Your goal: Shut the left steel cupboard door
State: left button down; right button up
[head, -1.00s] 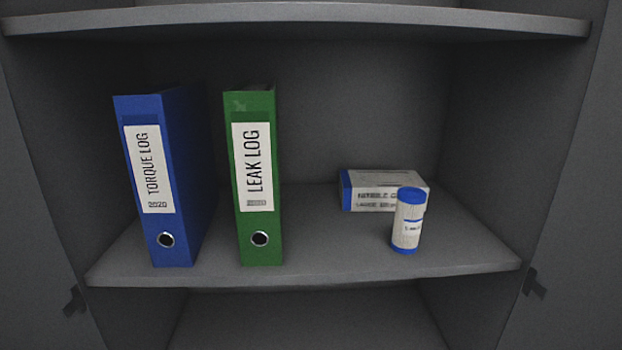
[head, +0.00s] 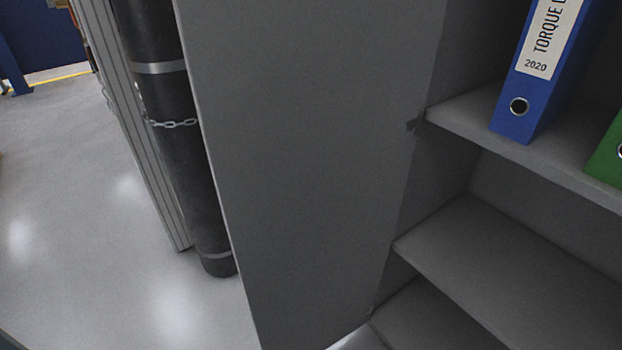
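The left steel cupboard door (head: 315,150) stands open in the middle of the head view. Its grey inner face shows, and its free edge runs down on the left. The cupboard's shelves (head: 500,255) are open to view beside the door. Neither of my grippers is in view, and the door's outer face and any handle are hidden.
A dark cylinder (head: 185,150) with a chain stands just left of the door, in front of a ribbed grey panel (head: 130,130). A blue binder (head: 545,75) and part of a green binder (head: 608,155) stand on the upper shelf. Clear floor (head: 80,220) lies at left.

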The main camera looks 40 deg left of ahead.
aim_at(310, 113)
jog(key=k+j+z, duration=0.4)
jog(key=k+j, duration=0.4)
jog(key=j+z, duration=0.4)
jog(key=j, duration=1.1)
jog(key=i+j, duration=0.15)
jog(key=j, duration=0.2)
jog(key=i+j+z, duration=0.1)
jog(key=j, duration=0.25)
jog(key=i, duration=0.1)
